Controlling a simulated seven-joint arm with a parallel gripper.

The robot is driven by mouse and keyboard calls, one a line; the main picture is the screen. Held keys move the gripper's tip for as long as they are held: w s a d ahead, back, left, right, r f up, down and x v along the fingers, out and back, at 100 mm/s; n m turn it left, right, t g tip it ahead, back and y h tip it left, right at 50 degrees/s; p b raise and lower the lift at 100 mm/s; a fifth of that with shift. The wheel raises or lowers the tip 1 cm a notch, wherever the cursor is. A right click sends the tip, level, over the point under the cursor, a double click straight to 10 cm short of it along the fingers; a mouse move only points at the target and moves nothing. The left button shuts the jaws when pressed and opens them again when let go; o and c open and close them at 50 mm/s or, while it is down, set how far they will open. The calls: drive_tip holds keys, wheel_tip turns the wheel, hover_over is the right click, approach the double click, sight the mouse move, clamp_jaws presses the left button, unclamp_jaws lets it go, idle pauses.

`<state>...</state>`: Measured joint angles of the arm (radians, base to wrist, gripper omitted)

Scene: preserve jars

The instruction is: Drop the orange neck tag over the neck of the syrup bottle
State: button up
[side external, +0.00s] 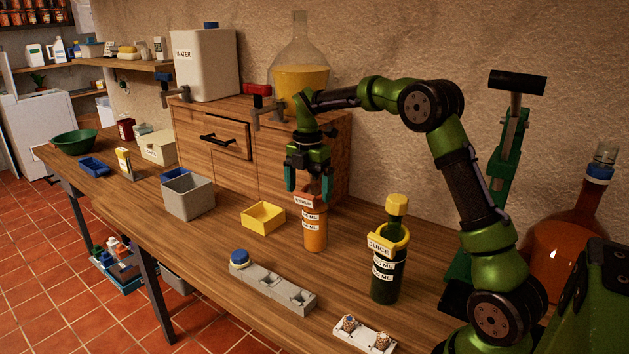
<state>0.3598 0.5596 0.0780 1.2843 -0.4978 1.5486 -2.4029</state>
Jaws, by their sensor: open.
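An orange bottle (315,235) with white labels stands upright on the wooden bench; I take it for the syrup bottle, but the print is too small to read surely. The orange neck tag (306,201), with a small white plate, sits at the bottle's upper part and appears to be around its neck. The orange of tag and bottle blend, so how low it rests is hard to tell. My gripper (309,184) points down right above the bottle, its green fingers apart on either side of the neck. The fingers partly hide the bottle top.
A dark juice bottle (386,275) wearing a yellow neck tag (404,240) stands to the right. A yellow tray (263,216), a grey bin (188,197) and a grey block holder (275,287) are nearby. A wooden cabinet (190,135) stands close behind. A white holder (364,337) lies in front.

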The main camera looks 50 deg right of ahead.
wheel_tip(320, 180, up, 17)
idle(0.5)
drive_tip(key=shift+f, duration=0.1)
drive_tip(key=s+a+f+m+t+y, duration=0.1)
drive_tip(key=s+a+f+m+t, duration=0.2)
drive_tip(key=s+a+m, duration=0.6)
drive_tip(key=s+a+f+m+t+y, duration=0.1)
drive_tip(key=s+a+f+m+t, duration=0.3)
drive_tip(key=s+m, duration=1)
drive_tip(key=a+f, duration=0.3)
drive_tip(key=a, duration=0.2)
drive_tip(key=shift+s+a, duration=0.15)
drive_tip(key=shift+s, duration=0.05)
